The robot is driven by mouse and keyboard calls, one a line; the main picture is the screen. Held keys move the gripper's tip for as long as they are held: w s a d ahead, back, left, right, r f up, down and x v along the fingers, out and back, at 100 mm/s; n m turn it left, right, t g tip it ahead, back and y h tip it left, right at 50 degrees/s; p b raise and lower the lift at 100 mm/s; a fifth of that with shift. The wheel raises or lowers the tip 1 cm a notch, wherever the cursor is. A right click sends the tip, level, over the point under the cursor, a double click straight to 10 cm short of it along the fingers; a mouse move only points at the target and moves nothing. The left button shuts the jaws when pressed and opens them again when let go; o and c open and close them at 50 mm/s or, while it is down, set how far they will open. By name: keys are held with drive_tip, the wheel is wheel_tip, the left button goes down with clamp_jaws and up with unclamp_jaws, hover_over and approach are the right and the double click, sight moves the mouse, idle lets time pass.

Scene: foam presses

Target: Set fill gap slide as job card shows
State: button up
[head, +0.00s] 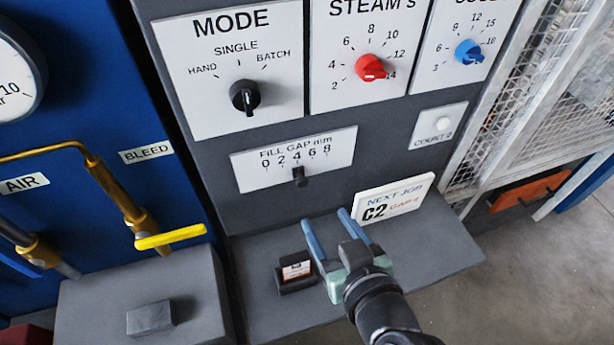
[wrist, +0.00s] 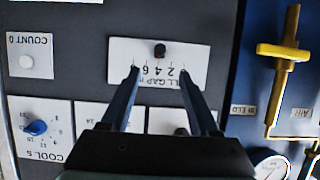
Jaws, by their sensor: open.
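The fill gap slide is a small black knob (head: 299,176) under a white FILL GAP mm scale plate (head: 340,150) marked 0 to 8. The knob stands close to the 4. In the wrist view, upside down, the knob (wrist: 160,50) also lines up near the 4. The white job card (head: 392,200) stands on the ledge and reads NEXT JOB, C2 and a red GAP line; its figure is too small to read surely. My gripper (head: 327,218) is open and empty, in front of the panel and apart from the knob; its fingers (wrist: 159,75) flank the scale.
Above are the MODE knob (head: 245,96), the red STEAM knob (head: 371,68) and the blue COOL knob (head: 468,52). A COUNT button (head: 443,123) is at right. A small dark block with a label (head: 296,271) sits on the ledge (head: 440,255). A yellow BLEED lever (head: 170,237) stands at left.

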sight(303, 185)
drive_tip(key=p+x, duration=0.3)
drive_tip(key=x, duration=0.9)
clamp_jaws()
idle(1.2)
